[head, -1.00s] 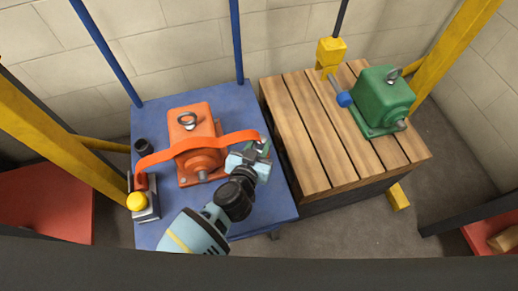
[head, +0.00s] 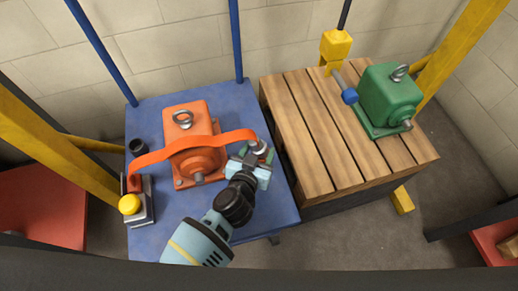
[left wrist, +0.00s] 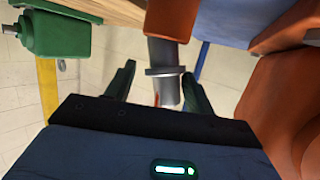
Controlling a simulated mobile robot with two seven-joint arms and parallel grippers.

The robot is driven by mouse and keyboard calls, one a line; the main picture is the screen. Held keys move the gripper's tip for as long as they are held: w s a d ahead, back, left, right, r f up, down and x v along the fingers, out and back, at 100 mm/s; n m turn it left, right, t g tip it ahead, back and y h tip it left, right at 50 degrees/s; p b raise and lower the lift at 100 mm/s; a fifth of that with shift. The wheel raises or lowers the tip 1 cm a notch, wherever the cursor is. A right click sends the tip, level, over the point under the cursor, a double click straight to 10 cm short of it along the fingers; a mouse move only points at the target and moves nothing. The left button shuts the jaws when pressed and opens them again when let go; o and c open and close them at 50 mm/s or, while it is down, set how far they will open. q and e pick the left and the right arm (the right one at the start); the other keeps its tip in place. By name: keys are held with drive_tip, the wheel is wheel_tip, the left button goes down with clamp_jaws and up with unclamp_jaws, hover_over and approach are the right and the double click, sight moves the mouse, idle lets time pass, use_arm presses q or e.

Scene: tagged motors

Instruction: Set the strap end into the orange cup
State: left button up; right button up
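The orange strap (head: 152,158) arches from the yellow-knobbed block on the left over the orange motor. Its grey metal end (head: 259,147) is at the right, by my left gripper (head: 256,154). The left wrist view looks upside down. There the grey collared strap end (left wrist: 165,52) stands between the two green fingers of my left gripper (left wrist: 158,72), with a gap beside the left-hand finger, so it looks open. An orange piece, probably the cup (left wrist: 171,18), meets the pin's tip; I cannot tell how deep it sits. My right gripper is not in view.
The orange motor (head: 189,125) stands on the blue table (head: 214,100), close beside my gripper. A green motor (head: 388,97) stands on the wooden table (head: 305,125).

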use_arm(q)
drive_tip(key=shift+s+d+r, duration=0.1)
drive_tip(key=shift+s+r, duration=0.15)
drive_tip(key=p+v, duration=0.4)
drive_tip(key=v, duration=0.7)
drive_tip(key=shift+s+p, duration=0.25)
drive_tip(key=shift+p, duration=0.15)
